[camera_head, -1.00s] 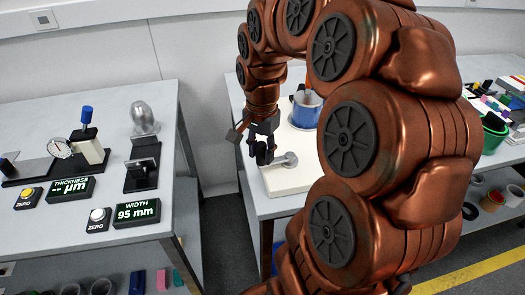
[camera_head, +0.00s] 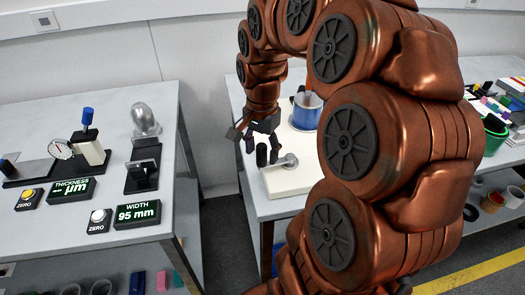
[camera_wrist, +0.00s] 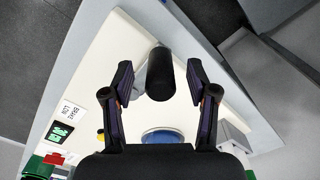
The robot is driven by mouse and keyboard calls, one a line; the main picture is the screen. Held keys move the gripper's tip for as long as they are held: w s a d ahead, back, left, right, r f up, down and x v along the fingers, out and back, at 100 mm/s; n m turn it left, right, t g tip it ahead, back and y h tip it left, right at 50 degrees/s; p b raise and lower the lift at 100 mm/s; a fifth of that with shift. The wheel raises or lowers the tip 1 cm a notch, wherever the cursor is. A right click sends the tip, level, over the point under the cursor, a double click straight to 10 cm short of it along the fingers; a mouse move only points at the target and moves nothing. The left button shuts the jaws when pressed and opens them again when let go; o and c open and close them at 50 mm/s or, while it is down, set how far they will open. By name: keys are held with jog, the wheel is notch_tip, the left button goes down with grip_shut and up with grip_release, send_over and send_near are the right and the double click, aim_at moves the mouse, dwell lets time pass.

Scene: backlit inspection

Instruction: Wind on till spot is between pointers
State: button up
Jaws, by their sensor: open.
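A black upright crank handle (camera_head: 262,155) stands on the cream base board (camera_head: 290,182), beside a silver hub (camera_head: 289,160). My gripper (camera_head: 258,141) is open just above and around the handle. In the wrist view the handle (camera_wrist: 160,74) lies between the two fingers of my gripper (camera_wrist: 160,82), with a gap on each side. A blue drum (camera_head: 304,113) stands on the board behind; its blue rim (camera_wrist: 162,137) shows in the wrist view. I cannot make out the spot or the pointers; my arm covers part of the board.
The left bench holds a thickness gauge (camera_head: 61,149), a width display (camera_head: 137,214) reading 95 mm and a silver dome-topped part (camera_head: 145,118). A gap separates the benches. A green bin (camera_head: 494,135) stands at right. A small green display (camera_wrist: 60,131) sits on the board.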

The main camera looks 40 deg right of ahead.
jog(key=shift+r+p, duration=0.8)
jog(key=shift+r, duration=2.7)
